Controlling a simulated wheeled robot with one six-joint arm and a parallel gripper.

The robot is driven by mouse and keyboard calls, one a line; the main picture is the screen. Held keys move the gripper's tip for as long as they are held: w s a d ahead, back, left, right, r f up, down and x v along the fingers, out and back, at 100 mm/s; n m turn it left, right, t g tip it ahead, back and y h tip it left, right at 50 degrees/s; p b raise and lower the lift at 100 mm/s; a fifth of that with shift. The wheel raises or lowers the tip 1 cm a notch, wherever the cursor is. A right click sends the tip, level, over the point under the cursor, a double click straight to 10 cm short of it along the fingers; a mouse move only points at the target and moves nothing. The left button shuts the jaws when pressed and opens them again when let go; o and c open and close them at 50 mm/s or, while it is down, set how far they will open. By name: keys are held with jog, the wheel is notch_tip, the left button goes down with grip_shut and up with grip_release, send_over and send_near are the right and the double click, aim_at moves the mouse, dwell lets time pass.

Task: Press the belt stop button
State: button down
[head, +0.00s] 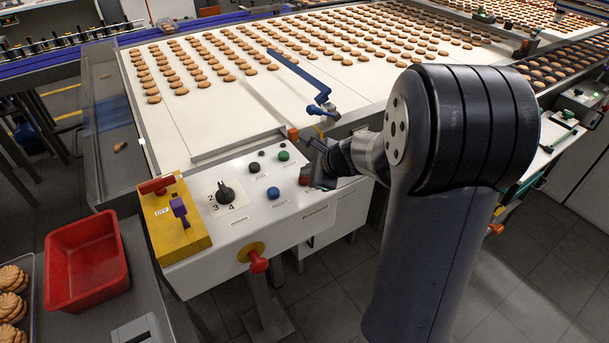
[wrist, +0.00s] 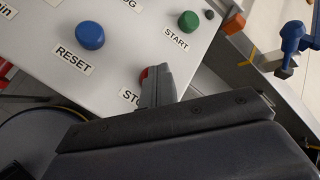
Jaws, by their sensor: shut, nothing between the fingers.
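The red stop button (wrist: 144,74) sits on the white control panel (head: 238,235), beside a partly covered label that begins "STO". My gripper (wrist: 158,72) is shut and empty. In the wrist view its fingertips overlap the right side of the button and hide part of it. I cannot tell whether they touch it or press it. In the head view my gripper (head: 316,172) is at the panel's right part, and only a little red of the button (head: 303,181) shows beside it.
The blue RESET button (wrist: 90,36) and green START button (wrist: 188,21) are near my gripper. A mode knob (head: 225,192), a yellow box with switches (head: 180,238) and a red mushroom button (head: 258,262) are further left. The biscuit belt (head: 225,110) lies behind, with a blue lever (head: 300,72) above it.

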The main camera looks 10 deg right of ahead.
jog(key=shift+r+p, duration=0.35)
jog(key=shift+r, duration=0.35)
jog(key=shift+r, duration=0.1)
notch_tip(320, 180, up, 5)
jog(key=p, duration=0.4)
jog(key=shift+p, duration=0.3)
